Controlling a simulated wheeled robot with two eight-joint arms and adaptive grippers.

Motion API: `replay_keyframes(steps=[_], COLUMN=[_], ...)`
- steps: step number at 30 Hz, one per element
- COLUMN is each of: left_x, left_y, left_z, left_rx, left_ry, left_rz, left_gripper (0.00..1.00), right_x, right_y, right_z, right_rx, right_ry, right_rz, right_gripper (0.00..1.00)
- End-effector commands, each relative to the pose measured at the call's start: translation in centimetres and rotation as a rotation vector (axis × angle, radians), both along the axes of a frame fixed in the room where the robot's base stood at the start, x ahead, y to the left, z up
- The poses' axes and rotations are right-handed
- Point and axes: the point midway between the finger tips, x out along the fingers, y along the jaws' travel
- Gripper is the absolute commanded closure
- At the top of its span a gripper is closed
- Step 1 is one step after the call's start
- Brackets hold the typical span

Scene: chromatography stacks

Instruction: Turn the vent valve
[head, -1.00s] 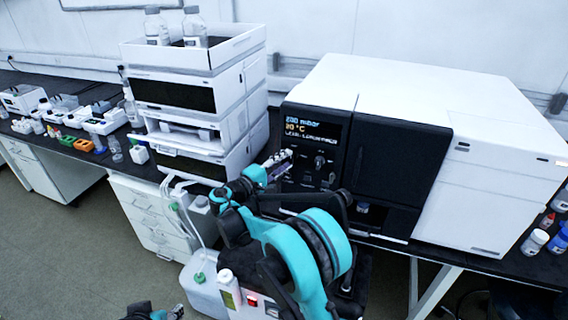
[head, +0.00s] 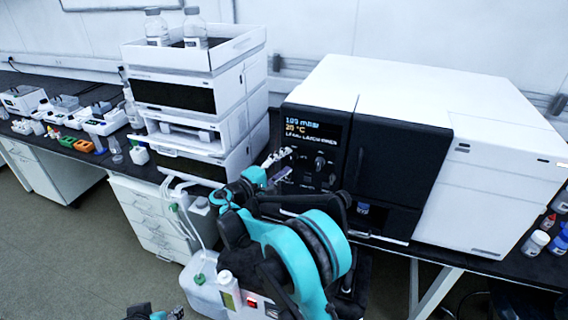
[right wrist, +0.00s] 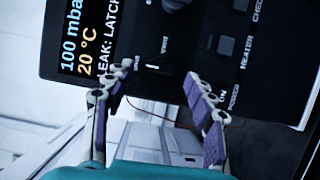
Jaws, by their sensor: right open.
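The vent valve appears to be a small black knob (right wrist: 160,69) with a light pointer mark on the instrument's black control panel (right wrist: 140,25). The label beside it is small and hard to read. My right gripper (right wrist: 155,84) is open, its purple-padded fingers on either side of the knob in the right wrist view, with nothing held. Whether a finger touches the knob I cannot tell. In the head view my right gripper (head: 281,164) is at the panel's left part and covers some of it. My left gripper (head: 155,313) shows only partly at the bottom edge.
The display (right wrist: 85,45) reads 100 mbar, 20 °C and a leak line. Another knob (right wrist: 174,4) and a heater button (right wrist: 226,46) are close by. A stack of white modules (head: 195,100) stands left of the instrument (head: 490,190).

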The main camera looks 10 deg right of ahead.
Motion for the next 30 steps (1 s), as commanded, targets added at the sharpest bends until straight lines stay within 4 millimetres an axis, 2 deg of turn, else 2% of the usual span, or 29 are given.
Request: replay_keyframes(steps=[5,12,18,24,30], left_x=[0.0,0.0,0.0,0.0,0.0], left_y=[0.0,0.0,0.0,0.0,0.0], left_z=[0.0,0.0,0.0,0.0,0.0], left_rx=[0.0,0.0,0.0,0.0,0.0], left_ry=[0.0,0.0,0.0,0.0,0.0], left_rz=[0.0,0.0,0.0,0.0,0.0], left_gripper=[0.52,0.52,0.52,0.52,0.52], right_x=[-1.0,-4.0,-5.8,-6.5,-6.6], right_y=[1.8,6.2,9.0,10.0,10.0], right_z=[0.0,-0.1,-0.1,-0.1,-0.1], right_rx=[0.0,0.0,0.0,0.0,0.0], right_ry=[0.0,0.0,0.0,0.0,0.0], right_rz=[0.004,0.006,0.004,0.001,0.001], right_gripper=[0.45,0.45,0.45,0.45,0.45])
